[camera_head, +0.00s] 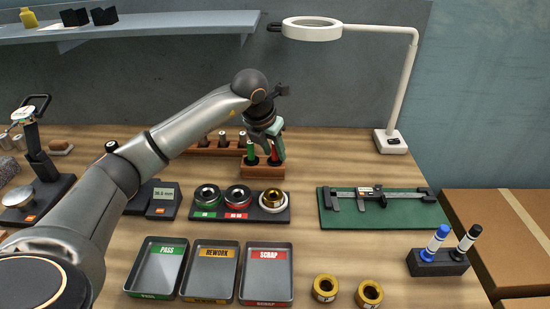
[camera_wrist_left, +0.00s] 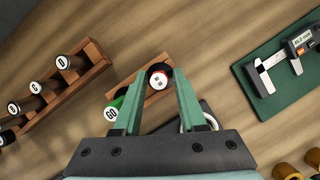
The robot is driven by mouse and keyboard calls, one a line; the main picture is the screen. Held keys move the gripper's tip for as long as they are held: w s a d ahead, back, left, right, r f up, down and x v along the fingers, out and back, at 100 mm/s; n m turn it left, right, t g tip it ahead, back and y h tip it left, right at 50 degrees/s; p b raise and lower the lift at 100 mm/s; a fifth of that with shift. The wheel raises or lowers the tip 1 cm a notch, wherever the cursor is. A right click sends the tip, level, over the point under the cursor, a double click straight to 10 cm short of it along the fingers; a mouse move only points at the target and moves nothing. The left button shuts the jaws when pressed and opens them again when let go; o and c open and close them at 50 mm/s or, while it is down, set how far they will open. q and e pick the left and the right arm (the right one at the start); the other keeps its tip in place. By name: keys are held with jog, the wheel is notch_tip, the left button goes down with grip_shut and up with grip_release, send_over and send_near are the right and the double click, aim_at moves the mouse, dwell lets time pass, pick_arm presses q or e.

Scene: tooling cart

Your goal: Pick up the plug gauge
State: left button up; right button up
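A small wooden block (camera_head: 263,172) holds a green-handled plug gauge (camera_head: 251,154) and a red-handled plug gauge (camera_head: 273,156), both upright. In the left wrist view the green gauge (camera_wrist_left: 113,108) reads "GO", and the red gauge (camera_wrist_left: 158,78) shows its white-and-black end. My left gripper (camera_head: 269,139) points down over the block. In the left wrist view its green fingers (camera_wrist_left: 163,76) are apart, with the red gauge's end between their tips. I see no clear grip on the gauge. My right gripper is not in view.
A rack with several pin gauges (camera_wrist_left: 45,98) stands behind the block. Ring gauges in a black holder (camera_head: 240,213) are in front. A caliper lies on a green mat (camera_head: 340,218) to the right. Three trays (camera_head: 212,272) sit at the front. A lamp (camera_head: 392,140) stands back right.

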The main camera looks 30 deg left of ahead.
pick_arm(q)
jog(key=c, duration=0.6)
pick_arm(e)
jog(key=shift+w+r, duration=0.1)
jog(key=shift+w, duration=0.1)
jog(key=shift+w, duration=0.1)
pick_arm(q)
jog(key=shift+r, duration=0.15)
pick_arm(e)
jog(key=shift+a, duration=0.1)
pick_arm(q)
jog(key=shift+r, duration=0.55)
jog(key=s+d+r+p, duration=0.1)
jog(key=s+d+r, duration=0.2)
jog(key=s+r, duration=0.3)
jog(key=s+d+r+p, duration=0.2)
jog(key=s+r, duration=0.4)
jog(key=r, duration=0.4)
jog(key=shift+s+d, duration=0.25)
jog(key=shift+d, duration=0.35)
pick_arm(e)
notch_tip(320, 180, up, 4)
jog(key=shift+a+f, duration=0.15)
